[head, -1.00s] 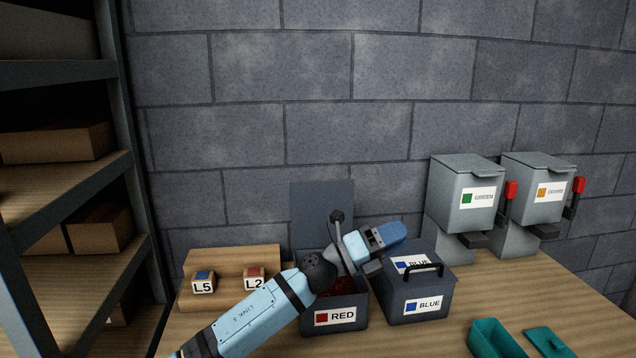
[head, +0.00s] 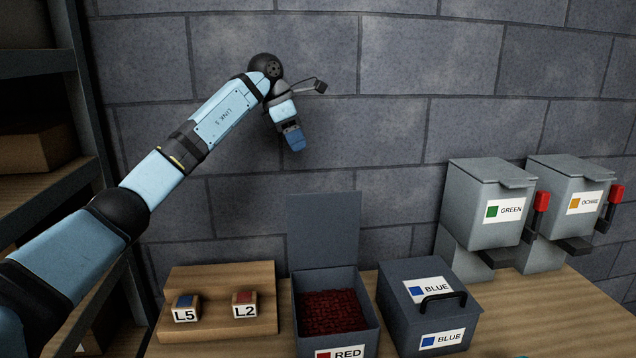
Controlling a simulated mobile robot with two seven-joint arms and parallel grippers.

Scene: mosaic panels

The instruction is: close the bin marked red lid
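The bin marked RED (head: 337,345) stands on the table, an open dark grey box with red pieces (head: 332,311) inside. Its lid (head: 323,229) stands upright at the back edge, near the wall. My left gripper (head: 296,142) hangs in the air above and a little left of the raised lid, pointing down and clear of it. Its blue fingers look close together, but I cannot tell whether they are open or shut. My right gripper is out of view.
A closed bin marked BLUE (head: 428,305) with a black handle stands right of the red bin. A wooden stand (head: 222,325) with blocks L5 (head: 186,308) and L2 (head: 245,304) is on the left. GREEN (head: 497,205) and OCHRE (head: 570,200) dispensers stand at the right.

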